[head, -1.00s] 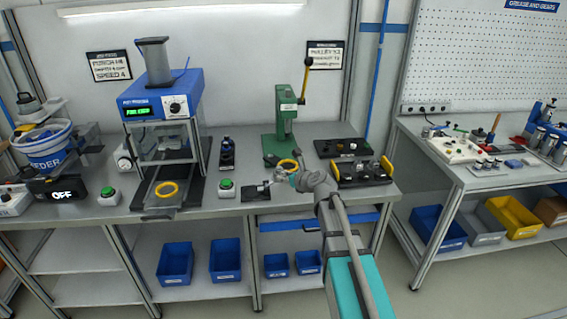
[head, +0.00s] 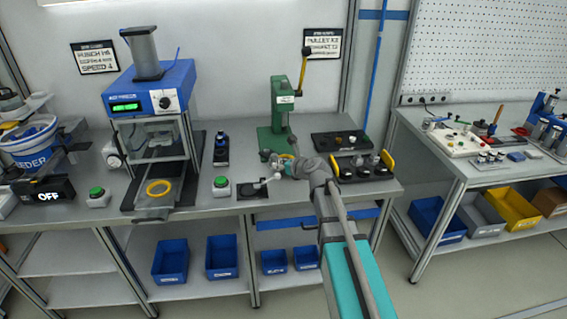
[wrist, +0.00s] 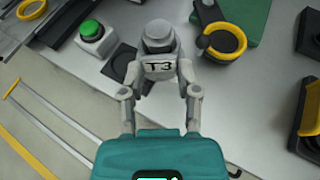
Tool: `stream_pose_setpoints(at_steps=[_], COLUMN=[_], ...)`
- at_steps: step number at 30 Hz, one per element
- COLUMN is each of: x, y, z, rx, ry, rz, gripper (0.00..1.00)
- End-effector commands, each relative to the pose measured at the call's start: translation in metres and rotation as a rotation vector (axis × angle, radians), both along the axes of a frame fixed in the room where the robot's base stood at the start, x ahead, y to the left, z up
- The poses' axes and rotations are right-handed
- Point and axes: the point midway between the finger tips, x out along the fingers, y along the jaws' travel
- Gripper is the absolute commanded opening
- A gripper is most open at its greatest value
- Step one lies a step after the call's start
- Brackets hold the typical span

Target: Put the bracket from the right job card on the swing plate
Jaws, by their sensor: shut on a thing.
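My gripper (wrist: 160,95) is shut on a grey bracket (wrist: 159,48) marked T3, with one finger on each side of it. In the head view my gripper (head: 279,168) is over the front of the bench, in front of the green lever press (head: 281,112). A dark swing plate with a yellow ring (wrist: 224,42) sits at the press's foot, ahead and to the right of the bracket in the wrist view, apart from it. The right job card (head: 323,44) hangs behind the press; its small print is hard to read.
A green button box (head: 221,186) and a dark pad (head: 252,191) lie left of my gripper. A black rack with yellow ends (head: 360,168) stands to the right. The blue press (head: 150,90) has another yellow ring on its tray (head: 150,213). Bare bench lies right of the bracket.

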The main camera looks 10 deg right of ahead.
Motion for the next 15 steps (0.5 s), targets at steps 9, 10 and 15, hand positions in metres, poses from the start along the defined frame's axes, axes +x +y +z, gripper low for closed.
stream_pose_setpoints(at_steps=[9, 10, 15], x=[0.003, 0.003, 0.009], y=[-0.004, -0.005, -0.015], z=[0.008, 0.011, 0.025], rx=[-0.001, -0.002, -0.001], ry=[0.001, 0.001, 0.002], rz=[-0.022, -0.028, -0.077], gripper=[0.00, 0.00, 0.00])
